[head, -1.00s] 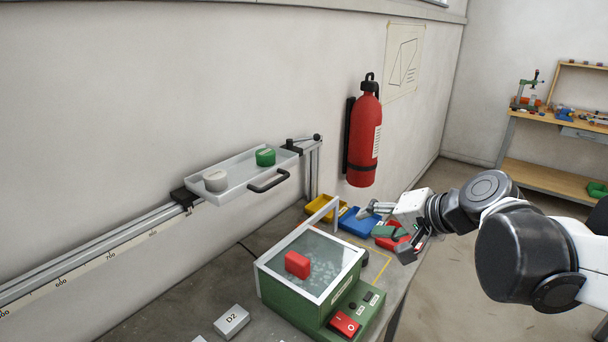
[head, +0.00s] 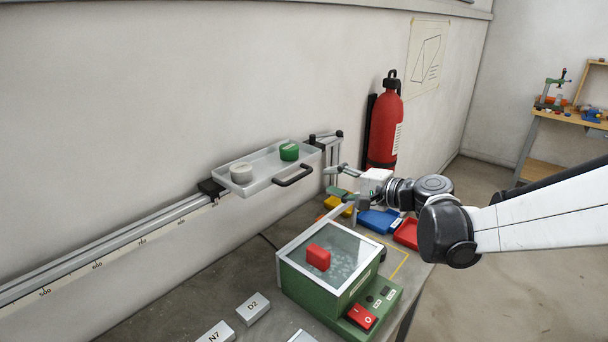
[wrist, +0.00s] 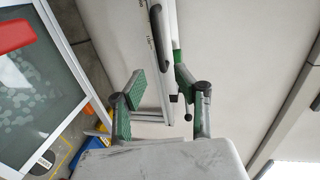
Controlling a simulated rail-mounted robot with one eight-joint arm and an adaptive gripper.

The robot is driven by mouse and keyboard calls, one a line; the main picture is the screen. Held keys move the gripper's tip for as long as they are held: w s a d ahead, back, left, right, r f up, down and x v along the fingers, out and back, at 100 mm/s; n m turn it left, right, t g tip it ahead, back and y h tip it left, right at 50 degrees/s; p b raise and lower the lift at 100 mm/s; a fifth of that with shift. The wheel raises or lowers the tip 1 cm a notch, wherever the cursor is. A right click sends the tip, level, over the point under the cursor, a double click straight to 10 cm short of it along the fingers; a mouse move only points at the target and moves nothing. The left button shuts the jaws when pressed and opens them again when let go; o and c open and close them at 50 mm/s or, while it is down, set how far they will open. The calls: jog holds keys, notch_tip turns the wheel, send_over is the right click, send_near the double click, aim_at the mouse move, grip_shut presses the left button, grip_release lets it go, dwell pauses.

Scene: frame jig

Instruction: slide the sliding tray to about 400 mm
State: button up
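The sliding tray (head: 262,184) is a shallow light-grey tray near the right end of the wall rail (head: 120,236). It holds a grey round piece (head: 241,173) and a green one (head: 289,151). Its black handle (head: 294,177) faces the room, and a dark handle-like bar also shows in the wrist view (wrist: 159,37). My gripper (head: 335,182) is open and empty, to the right of the handle and apart from it. In the wrist view its two green-padded fingers (wrist: 160,95) are spread, with the rail's end beyond the gap.
A scale strip (head: 98,267) runs along the rail. Below stand a green box with a clear lid (head: 330,275), yellow (head: 339,205), blue (head: 379,221) and red (head: 406,233) bins, and labelled blocks (head: 253,309). A fire extinguisher (head: 385,125) hangs on the wall behind my gripper.

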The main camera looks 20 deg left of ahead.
aim_at(304, 176)
jog(key=p+x, duration=0.1)
jog(key=x, duration=0.9)
jog(key=shift+w+a+f, duration=0.1)
jog(key=shift+w+a, duration=0.1)
jog(key=shift+a, duration=0.15)
grip_shut()
